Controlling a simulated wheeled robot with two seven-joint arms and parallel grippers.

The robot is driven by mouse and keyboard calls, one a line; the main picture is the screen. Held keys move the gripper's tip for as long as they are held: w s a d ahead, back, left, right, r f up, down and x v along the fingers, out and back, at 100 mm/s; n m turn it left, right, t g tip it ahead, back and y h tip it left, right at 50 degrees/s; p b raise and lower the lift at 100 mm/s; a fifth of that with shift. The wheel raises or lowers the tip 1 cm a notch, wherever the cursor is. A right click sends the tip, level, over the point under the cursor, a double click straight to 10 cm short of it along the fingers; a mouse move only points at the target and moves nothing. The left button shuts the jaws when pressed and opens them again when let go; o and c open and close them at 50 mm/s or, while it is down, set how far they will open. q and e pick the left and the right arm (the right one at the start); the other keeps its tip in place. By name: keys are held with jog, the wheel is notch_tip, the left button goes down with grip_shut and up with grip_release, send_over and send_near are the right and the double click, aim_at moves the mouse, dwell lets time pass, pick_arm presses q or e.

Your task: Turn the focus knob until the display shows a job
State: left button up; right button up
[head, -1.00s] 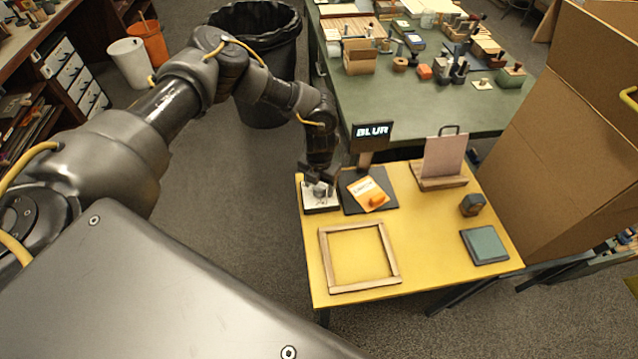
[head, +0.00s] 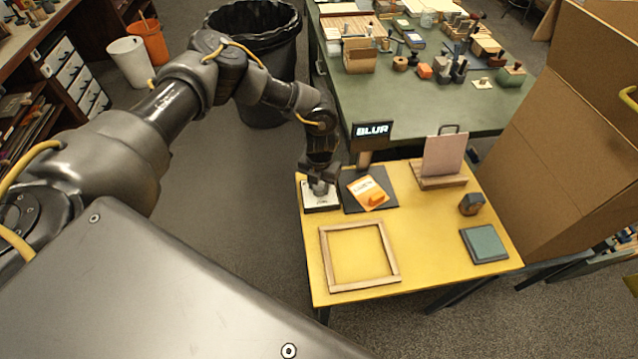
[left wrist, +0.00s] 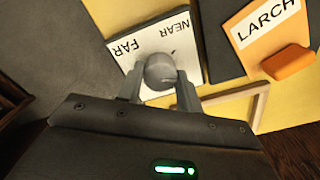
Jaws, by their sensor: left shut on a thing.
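The focus knob (left wrist: 160,72) is a grey round knob on a white plate (left wrist: 122,47) marked NEAR and FAR. The plate also shows in the head view (head: 310,202) at the yellow table's far left corner. My left gripper (head: 322,187) is over the plate, its fingers shut on the knob; in the left wrist view the two grey fingers (left wrist: 158,88) sit either side of it. The display (head: 372,131) stands behind on a post and reads BLUR. An orange and white card reading LARCH (left wrist: 268,32) lies on a dark pad to the right of the plate. My right gripper is not in view.
A large cardboard box (head: 560,130) stands at right.

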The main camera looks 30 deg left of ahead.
aim_at(319, 186)
pick_arm(q)
jog(key=n+p, duration=0.2)
jog(key=n, duration=0.3)
jog(key=shift+r+n, duration=0.15)
jog(key=shift+n, duration=0.25)
jog(key=n+p, duration=0.2)
jog(key=n, duration=0.2)
jog(key=shift+n+p, duration=0.5)
jog(key=shift+n, duration=0.2)
jog(key=shift+a, duration=0.1)
jog(key=o, duration=1)
notch_tip(319, 186, up, 11)
jog(key=shift+f+b, duration=0.2)
jog(key=shift+b, duration=0.2)
